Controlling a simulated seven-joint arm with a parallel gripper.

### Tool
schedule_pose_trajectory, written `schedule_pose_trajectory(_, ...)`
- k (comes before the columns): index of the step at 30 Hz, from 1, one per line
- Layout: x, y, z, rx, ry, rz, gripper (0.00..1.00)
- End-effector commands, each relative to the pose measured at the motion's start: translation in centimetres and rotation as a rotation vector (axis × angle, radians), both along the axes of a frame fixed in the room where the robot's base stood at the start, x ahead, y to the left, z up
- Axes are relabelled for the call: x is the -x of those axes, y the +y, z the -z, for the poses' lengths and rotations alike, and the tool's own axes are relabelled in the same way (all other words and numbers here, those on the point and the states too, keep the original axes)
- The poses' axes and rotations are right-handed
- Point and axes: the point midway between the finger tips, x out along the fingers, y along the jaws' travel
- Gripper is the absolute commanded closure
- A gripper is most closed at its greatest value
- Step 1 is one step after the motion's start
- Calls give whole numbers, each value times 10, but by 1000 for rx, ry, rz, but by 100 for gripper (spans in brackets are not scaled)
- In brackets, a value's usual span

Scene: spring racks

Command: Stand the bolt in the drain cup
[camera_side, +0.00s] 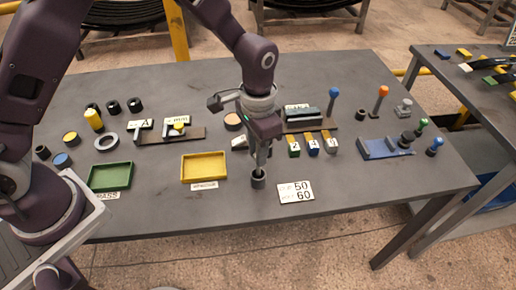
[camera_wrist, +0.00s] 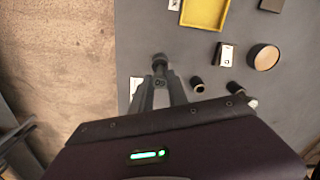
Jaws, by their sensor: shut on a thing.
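A small dark cup (camera_side: 258,182) stands near the front middle of the table in the side view, left of a white card. My gripper (camera_side: 259,163) points down right over this cup, with its fingertips close to the rim. It is shut on a slim grey piece, which I take to be the bolt; the fingers hide most of it. I cannot tell whether its lower end is inside the cup. In the wrist view my gripper (camera_wrist: 160,84) has its fingers close together, with a dark round shape just beyond the tips.
A white card (camera_side: 296,191) lies right of the cup. A yellow tray (camera_side: 183,168) is to the left and a green tray (camera_side: 92,178) further left. Coloured blocks, a blue holder (camera_side: 372,150) and upright knobbed pegs stand to the right. The front strip of table is mostly clear.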

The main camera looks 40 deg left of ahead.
Motion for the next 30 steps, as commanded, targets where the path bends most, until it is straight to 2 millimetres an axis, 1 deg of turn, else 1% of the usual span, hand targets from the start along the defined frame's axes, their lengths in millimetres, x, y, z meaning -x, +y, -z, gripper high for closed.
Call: schedule_pose_trajectory(30, 0, 0, 12, 0, 0, 0, 100)
